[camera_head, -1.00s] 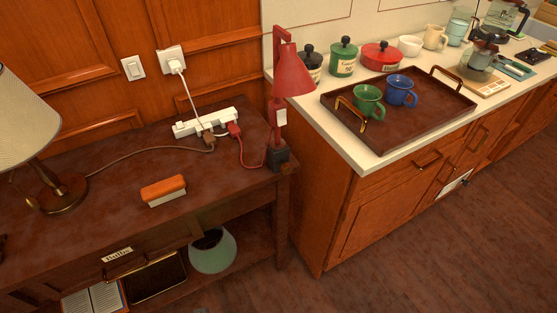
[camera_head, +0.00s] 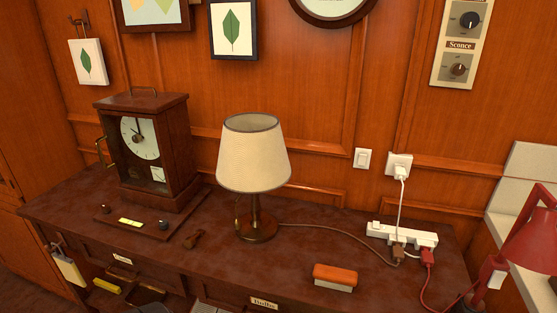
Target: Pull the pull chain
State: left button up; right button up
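A table lamp with a cream shade (camera_head: 253,158) and a dark round base (camera_head: 257,229) stands upright on the dark wooden desk, near the middle of the view. A small brass-coloured pull chain end (camera_head: 237,223) seems to hang below the shade, just left of the lamp's stem. It is tiny, and its upper part is hidden by the shade. Whether the lamp is lit is not clear. Neither of my grippers is in view.
A wooden clock (camera_head: 157,150) stands left of the lamp. Right are an orange-topped brush (camera_head: 335,277), a power strip (camera_head: 402,236) with cords, and a red lamp (camera_head: 530,240). The desk before the lamp is fairly clear.

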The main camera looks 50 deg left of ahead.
aim_at(238, 225)
jog(key=u, duration=1.9)
jog(key=i+j+z, duration=0.15)
jog(key=j+z, duration=0.15)
jog(key=z, duration=0.15)
jog(key=j+z, duration=0.3)
jog(key=z, duration=0.2)
jog(key=i+j+z, duration=0.1)
jog(key=j+z, duration=0.6)
jog(key=z, duration=0.2)
jog(key=k+j, duration=0.1)
jog(key=j, duration=0.3)
jog(key=k+j, duration=0.1)
jog(key=j, duration=0.3)
jog(key=z, duration=0.05)
